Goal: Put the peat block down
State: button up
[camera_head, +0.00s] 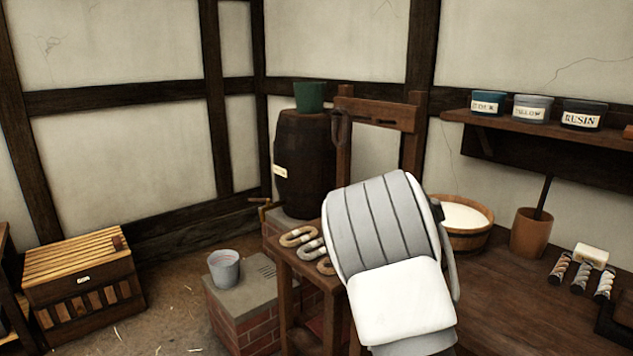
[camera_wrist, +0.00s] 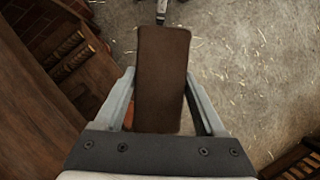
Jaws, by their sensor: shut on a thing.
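The peat block (camera_wrist: 160,100) is a long dark brown slab in the wrist view. It sits upright in the picture between the two grey fingers of my gripper (camera_wrist: 160,74). My gripper is shut on it. The block is held above a straw-strewn floor. In the head view my white and grey arm fills the lower middle, and neither the gripper's fingers nor the block shows there.
A slatted wooden chest (camera_head: 85,285) stands at the left. A brick block (camera_head: 243,318) bears a grey pot (camera_head: 224,270). A barrel (camera_head: 303,165) stands behind a small wooden stand (camera_head: 287,262). Floor is clear between chest and bricks.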

jog(key=shift+s+d+r+p, duration=0.15)
jog(key=shift+r+p, duration=0.45)
jog(key=shift+p, duration=0.95)
jog(key=shift+s+a+r+p, duration=0.1)
jog(key=shift+s+r+p, duration=0.35)
jog(key=shift+p, duration=1.15)
jog(key=shift+s+d+r+p, duration=0.1)
jog(key=shift+r+p, duration=0.6)
jog(key=shift+p, duration=0.85)
jog(key=p, duration=0.3)
jog(key=shift+s+r, duration=0.25)
jog(key=shift+s, duration=0.15)
jog(key=shift+s+f, duration=0.1)
jog(key=shift+s, duration=0.05)
